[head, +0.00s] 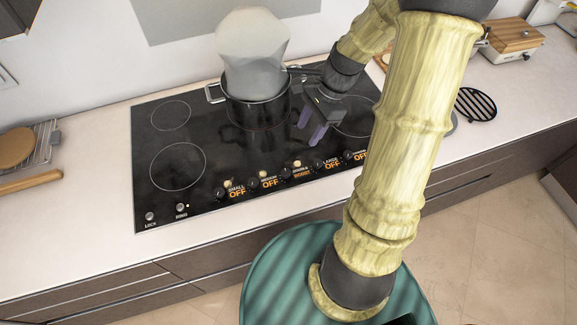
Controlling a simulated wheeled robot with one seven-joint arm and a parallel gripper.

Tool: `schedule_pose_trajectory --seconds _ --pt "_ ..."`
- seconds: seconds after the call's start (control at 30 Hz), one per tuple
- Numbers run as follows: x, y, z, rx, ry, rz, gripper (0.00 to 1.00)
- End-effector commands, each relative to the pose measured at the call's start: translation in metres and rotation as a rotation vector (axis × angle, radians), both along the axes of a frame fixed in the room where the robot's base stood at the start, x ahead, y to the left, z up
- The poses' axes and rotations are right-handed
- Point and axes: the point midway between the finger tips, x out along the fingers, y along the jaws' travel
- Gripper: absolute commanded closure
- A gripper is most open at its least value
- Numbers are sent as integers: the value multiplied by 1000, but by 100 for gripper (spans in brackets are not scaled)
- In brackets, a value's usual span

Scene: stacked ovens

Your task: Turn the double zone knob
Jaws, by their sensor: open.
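The black glass cooktop (205,140) has a row of small dark knobs along its front edge, with orange readings beside them. The double zone knob (285,175) appears to be the middle one, left of a label that seems to read double. Its orange text differs from the OFF of the others, but is too small to read surely. My gripper (307,137) has two purple fingers, apart and empty, pointing down over the cooktop. It is behind the knob row, a little right of the double zone knob, and appears not to touch any knob.
A dark pot (258,112) with a translucent pale object (252,50) in it stands on the cooktop, close left of my gripper. A black trivet (476,104) lies on the right counter. A rack with a wooden board (16,147) is at left. The left burners are clear.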

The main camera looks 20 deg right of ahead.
Motion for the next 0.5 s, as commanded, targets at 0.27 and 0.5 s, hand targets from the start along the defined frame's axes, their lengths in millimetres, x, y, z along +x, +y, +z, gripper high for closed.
schedule_pose_trajectory --seconds 0.27,0.5 --pt "-4 19 -43 3 5 3 53" --pt "-6 33 -78 3 5 2 53"
